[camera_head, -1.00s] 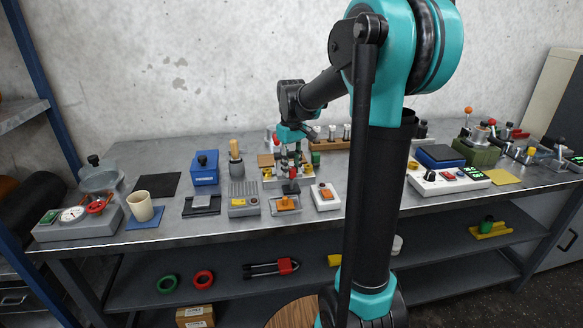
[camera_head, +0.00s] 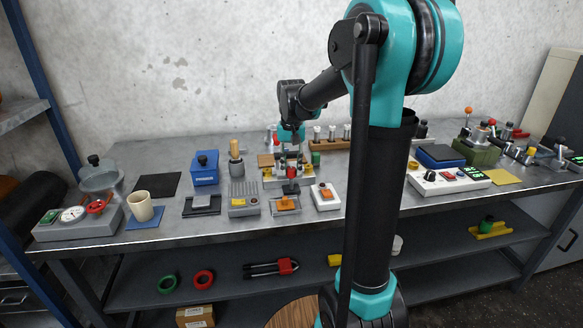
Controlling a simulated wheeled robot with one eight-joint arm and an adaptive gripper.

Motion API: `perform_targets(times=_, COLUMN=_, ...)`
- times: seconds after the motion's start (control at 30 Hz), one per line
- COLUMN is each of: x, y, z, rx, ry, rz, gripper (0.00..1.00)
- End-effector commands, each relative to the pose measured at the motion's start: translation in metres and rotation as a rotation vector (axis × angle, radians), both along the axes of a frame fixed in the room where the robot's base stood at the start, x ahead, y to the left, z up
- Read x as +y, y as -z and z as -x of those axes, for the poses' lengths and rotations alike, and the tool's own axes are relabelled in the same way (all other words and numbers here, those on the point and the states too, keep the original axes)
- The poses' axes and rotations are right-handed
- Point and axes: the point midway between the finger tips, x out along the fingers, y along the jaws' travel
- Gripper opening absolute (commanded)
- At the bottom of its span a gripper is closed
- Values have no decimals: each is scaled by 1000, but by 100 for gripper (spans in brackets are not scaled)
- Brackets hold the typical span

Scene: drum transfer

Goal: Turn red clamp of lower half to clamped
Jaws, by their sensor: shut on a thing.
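My gripper (camera_head: 291,153) points down over a small fixture (camera_head: 270,180) near the middle of the bench. It is shut on a small red part, which appears to be the red clamp (camera_head: 292,172). The fixture has a pale base with red and dark parts around the gripper. The gripper hides much of the fixture's middle, and the clamp's exact angle is too small to tell. I cannot make out the lower half apart from the rest of the fixture.
An orange-topped tray (camera_head: 285,204) and a white box with a red button (camera_head: 325,196) stand in front. A grey ribbed box (camera_head: 243,198) stands at front left. A wooden rack (camera_head: 330,143) with cylinders is behind right. My arm hides the bench to the right.

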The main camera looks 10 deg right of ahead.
Motion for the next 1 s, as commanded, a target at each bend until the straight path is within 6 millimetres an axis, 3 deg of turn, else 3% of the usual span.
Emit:
perform_targets(times=0.53, x=0, y=0, z=0, rx=-1, ry=25, rz=0, gripper=0)
perform_targets(times=0.57, x=0, y=0, z=0, rx=-1, ry=25, rz=0, gripper=30)
perform_targets(times=0.7, x=0, y=0, z=0, rx=-1, ry=24, rz=0, gripper=48)
perform_targets(times=1.0, x=0, y=-1, z=0, rx=0, ry=24, rz=0, gripper=49)
